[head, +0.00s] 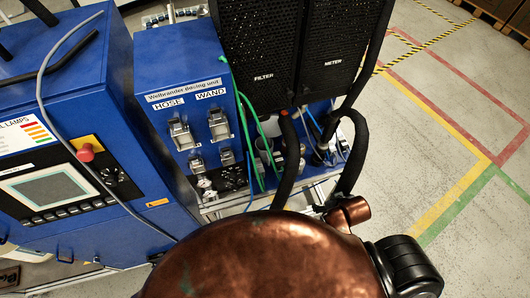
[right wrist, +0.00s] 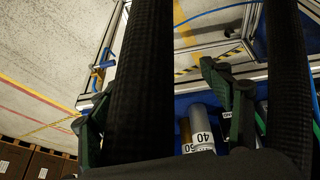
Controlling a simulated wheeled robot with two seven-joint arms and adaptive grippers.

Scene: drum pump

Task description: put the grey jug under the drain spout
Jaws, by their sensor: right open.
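My right gripper (right wrist: 160,88) is open in the right wrist view, with one dark green finger on each side. A thick black ribbed hose (right wrist: 142,60) runs through the view between the fingers; I cannot tell whether it touches them. A small fitting with blue and brass parts (right wrist: 100,72) sits by the metal frame at the left; I cannot tell whether it is the drain spout. I cannot make out the grey jug in either view.
The blue dosing unit (head: 188,110) stands beside black filter and meter housings (head: 308,35), with black hoses and green tubes hanging below. A blue cabinet with a screen (head: 48,190) is at left. Marked floor (head: 455,120) is clear.

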